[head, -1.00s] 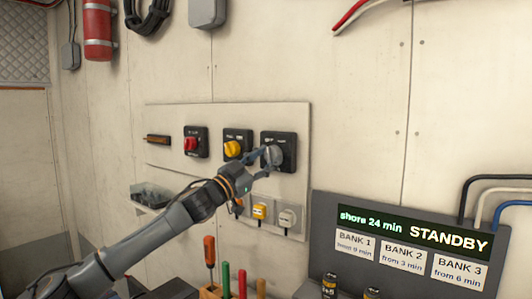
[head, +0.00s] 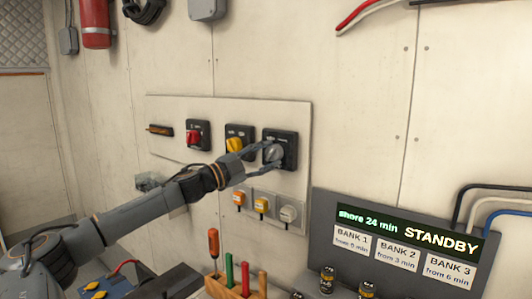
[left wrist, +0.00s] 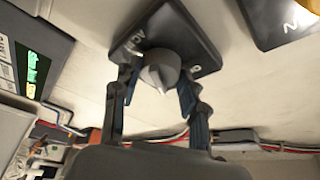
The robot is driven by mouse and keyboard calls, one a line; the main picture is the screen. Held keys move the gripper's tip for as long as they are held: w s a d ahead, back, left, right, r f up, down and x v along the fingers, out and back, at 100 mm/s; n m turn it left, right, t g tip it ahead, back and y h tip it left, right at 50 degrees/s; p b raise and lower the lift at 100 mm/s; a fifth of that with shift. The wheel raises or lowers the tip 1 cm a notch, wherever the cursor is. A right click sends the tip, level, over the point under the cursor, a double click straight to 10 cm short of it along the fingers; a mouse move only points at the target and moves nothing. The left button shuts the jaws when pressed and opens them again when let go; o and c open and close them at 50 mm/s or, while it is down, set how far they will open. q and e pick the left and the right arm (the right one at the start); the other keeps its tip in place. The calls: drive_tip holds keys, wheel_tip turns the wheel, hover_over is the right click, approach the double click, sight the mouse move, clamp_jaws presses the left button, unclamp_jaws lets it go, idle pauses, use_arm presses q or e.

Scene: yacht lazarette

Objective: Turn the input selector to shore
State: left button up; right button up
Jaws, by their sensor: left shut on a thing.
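The rotary switch with a grey knob (head: 275,152) sits on a black square plate (head: 290,141) at the right end of the wall panel. My left gripper (head: 266,154) reaches it from the left, its fingers on both sides of the knob and shut on it. The left wrist view shows the grey knob (left wrist: 158,68) between the two fingers (left wrist: 156,90), with a pale pointer mark toward the gripper. The plate's lettering is only partly legible, so I cannot tell which position is selected. My right gripper is not in view.
A yellow knob (head: 235,145) and a red knob (head: 193,138) are to the left on the panel (head: 221,104). Small sockets (head: 262,205) sit below. A display (head: 408,235) reads "shore 24 min" and "STANDBY". A tool rack (head: 232,287) stands below.

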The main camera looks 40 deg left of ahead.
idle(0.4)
use_arm(q)
drive_tip(key=o, duration=0.9)
drive_tip(key=shift+o, duration=1.3)
drive_tip(key=shift+w+f, duration=0.1)
drive_tip(key=shift+w, duration=0.05)
drive_tip(key=shift+a+r, duration=0.1)
drive_tip(key=shift+r, duration=1.55)
wheel_tip(320, 180, up, 7)
hover_over(278, 140)
drive_tip(key=s, duration=0.4)
drive_tip(key=shift+w+a+f, duration=0.1)
drive_tip(key=shift+a, duration=0.35)
